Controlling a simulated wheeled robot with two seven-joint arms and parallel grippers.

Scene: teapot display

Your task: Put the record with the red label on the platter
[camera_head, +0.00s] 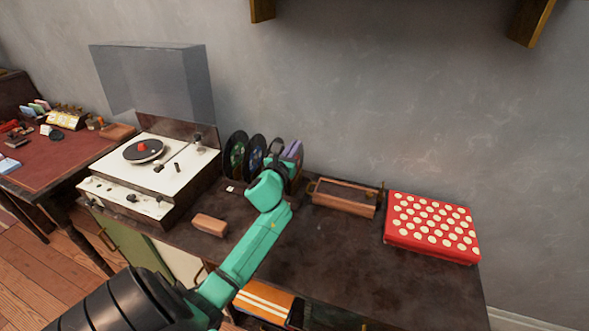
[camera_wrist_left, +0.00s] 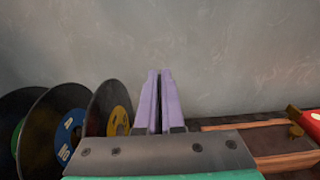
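A black disc with a red centre (camera_head: 143,150) lies on the platter of the white record player (camera_head: 160,165) at the left. Several black records (camera_head: 238,155) stand on edge on the dark table at the back. In the left wrist view they show at the left, with green, blue (camera_wrist_left: 66,140) and yellow (camera_wrist_left: 117,121) labels; none there shows a red label. My right gripper is not in view.
A clear lid (camera_head: 155,80) stands raised behind the player. A brown block (camera_head: 210,224) lies on the table in front of the records. A wooden tray (camera_head: 345,197) and a red box with pale dots (camera_head: 432,227) are to the right. The front right table is clear.

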